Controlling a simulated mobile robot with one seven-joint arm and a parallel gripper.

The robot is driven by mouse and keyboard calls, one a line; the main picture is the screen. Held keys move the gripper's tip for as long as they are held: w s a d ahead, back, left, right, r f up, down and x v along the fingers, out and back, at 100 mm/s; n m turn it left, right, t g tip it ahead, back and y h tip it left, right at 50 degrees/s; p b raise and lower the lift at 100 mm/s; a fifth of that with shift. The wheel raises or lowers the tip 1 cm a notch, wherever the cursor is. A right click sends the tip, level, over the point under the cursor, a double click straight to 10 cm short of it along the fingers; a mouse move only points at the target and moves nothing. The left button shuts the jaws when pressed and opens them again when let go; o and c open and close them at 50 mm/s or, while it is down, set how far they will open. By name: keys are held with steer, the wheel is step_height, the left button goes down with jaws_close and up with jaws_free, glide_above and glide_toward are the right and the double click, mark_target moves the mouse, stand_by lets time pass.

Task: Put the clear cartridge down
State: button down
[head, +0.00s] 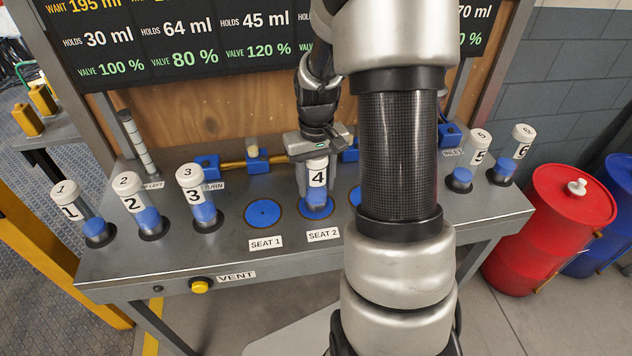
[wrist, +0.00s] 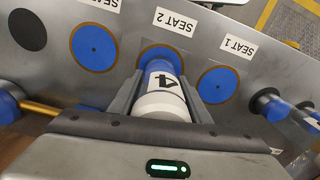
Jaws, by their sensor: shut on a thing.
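The clear cartridge (head: 316,188) has a white cap, a label with a 4 and blue contents at the bottom. It is upright over the blue disc of seat 2 (head: 318,213); I cannot tell for certain whether its base touches the disc. My gripper (head: 317,158) is shut on the cartridge near its top, coming from behind. In the wrist view the cartridge (wrist: 162,95) sits between both fingers, its lower end over the orange-ringed seat 2 disc (wrist: 160,52). Seat 1 (head: 262,213) is empty to its left.
Cartridges 1 (head: 81,212), 2 (head: 138,204) and 3 (head: 199,196) stand in holders at left; 5 (head: 468,165) and 6 (head: 513,155) stand at right. A brass pipe (head: 233,164) with blue fittings runs behind the seats. A yellow vent button (head: 200,286) is on the front edge.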

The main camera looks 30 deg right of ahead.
steer(key=shift+f, duration=0.15)
steer(key=c, duration=1)
jaws_free()
step_height(320, 180, up, 12)
steer(key=shift+r+p, duration=0.25)
steer(key=shift+p, duration=0.4)
